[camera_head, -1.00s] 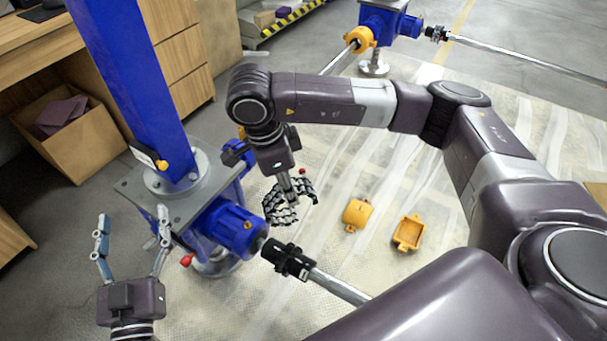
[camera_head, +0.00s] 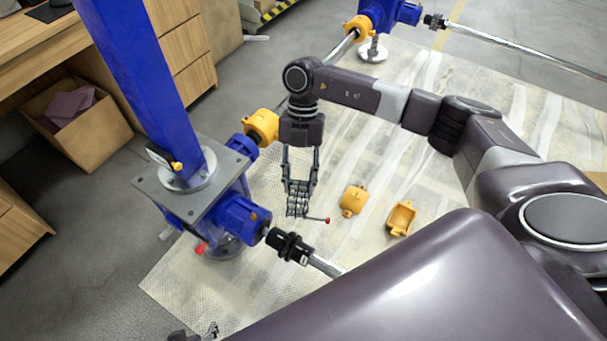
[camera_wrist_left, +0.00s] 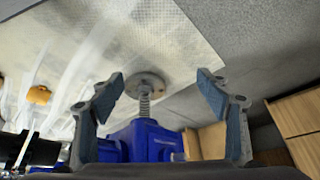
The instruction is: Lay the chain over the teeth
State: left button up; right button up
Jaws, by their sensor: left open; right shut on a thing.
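A dark roller chain (camera_head: 297,203) hangs from my right gripper (camera_head: 301,182), which is shut on it, above the mat. The toothed black coupling (camera_head: 289,247) sits on the shaft beside the near blue screw jack (camera_head: 240,218). The chain is above and slightly right of this coupling in the head view, apart from it. My left gripper (camera_head: 204,333) is mostly cut off at the bottom edge of the head view. The left wrist view shows its fingers (camera_wrist_left: 163,92) wide apart and empty, with the blue jack (camera_wrist_left: 148,138) beyond them.
Two yellow cover halves (camera_head: 352,200) (camera_head: 401,218) lie on the mat. A thin rod with a red tip (camera_head: 327,220) shows beside the chain. A second jack (camera_head: 378,18) stands at the back. A cardboard box (camera_head: 85,128) is at the left.

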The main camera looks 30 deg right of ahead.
jog(key=m, duration=0.1)
jog(key=m+y+p, duration=0.1)
jog(key=m, duration=0.1)
jog(key=m+t, duration=0.1)
jog(key=shift+s+d+y+p, duration=0.25)
jog(key=shift+d+y+p, duration=0.05)
jog(key=shift+d, duration=0.1)
pick_arm(q)
jog(key=s+a+f+g, duration=0.2)
jog(key=s+f+g, duration=0.1)
jog(key=s, duration=0.5)
jog(key=shift+s+a+y, duration=0.15)
jog(key=shift+s+y, duration=0.1)
jog(key=shift+y, duration=0.15)
pick_arm(e)
jog(key=shift+m, duration=0.3)
pick_arm(q)
jog(key=shift+s+f, duration=0.1)
jog(key=shift+f, duration=0.05)
